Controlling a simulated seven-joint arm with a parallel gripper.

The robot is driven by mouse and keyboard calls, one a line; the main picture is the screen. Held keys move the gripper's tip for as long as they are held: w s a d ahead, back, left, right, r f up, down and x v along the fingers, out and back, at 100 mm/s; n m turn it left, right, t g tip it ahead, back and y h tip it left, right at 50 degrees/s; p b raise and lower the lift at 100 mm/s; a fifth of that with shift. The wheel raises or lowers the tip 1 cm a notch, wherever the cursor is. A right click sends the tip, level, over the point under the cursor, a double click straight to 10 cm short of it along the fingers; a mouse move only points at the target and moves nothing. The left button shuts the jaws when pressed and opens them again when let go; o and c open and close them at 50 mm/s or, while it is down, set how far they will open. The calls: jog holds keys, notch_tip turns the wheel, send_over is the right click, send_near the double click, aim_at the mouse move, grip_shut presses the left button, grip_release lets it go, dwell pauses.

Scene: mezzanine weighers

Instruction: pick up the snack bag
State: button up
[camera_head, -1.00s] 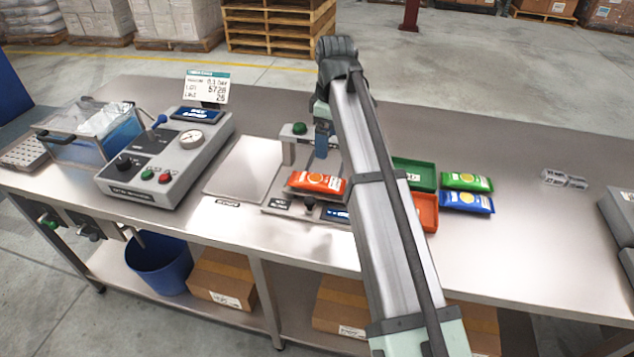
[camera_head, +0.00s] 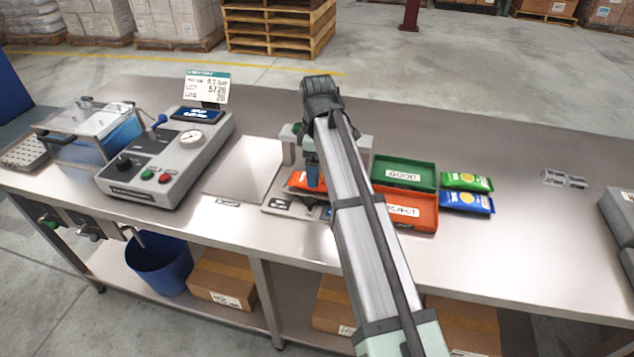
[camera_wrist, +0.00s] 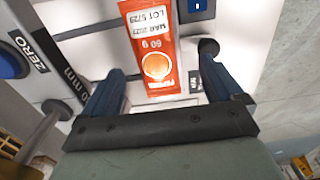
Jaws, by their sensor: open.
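An orange snack bag (camera_head: 298,182) lies on the small weigher in the middle of the bench, partly hidden by my arm in the head view. My gripper (camera_head: 313,180) is over the weigher at the bag. In the wrist view its two blue fingers (camera_wrist: 161,66) are spread wide, with the bag's lower end between their tips in the picture. Nothing is gripped. A green snack bag (camera_head: 466,181) and a blue one (camera_head: 467,202) lie to the right.
A green GOOD tray (camera_head: 404,164) and an orange REJECT tray (camera_head: 425,222) stand just right of my arm. A grey machine with a gauge (camera_head: 152,172) and a blue tub (camera_head: 120,142) stand left. The bench's right half is mostly clear.

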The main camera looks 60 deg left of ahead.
jog(key=shift+a+f, duration=0.2)
jog(key=shift+f, duration=1.1)
jog(key=shift+a+f, duration=0.15)
jog(key=shift+f, duration=1.1)
jog(key=shift+c, duration=0.2)
jog(key=c, duration=1.2)
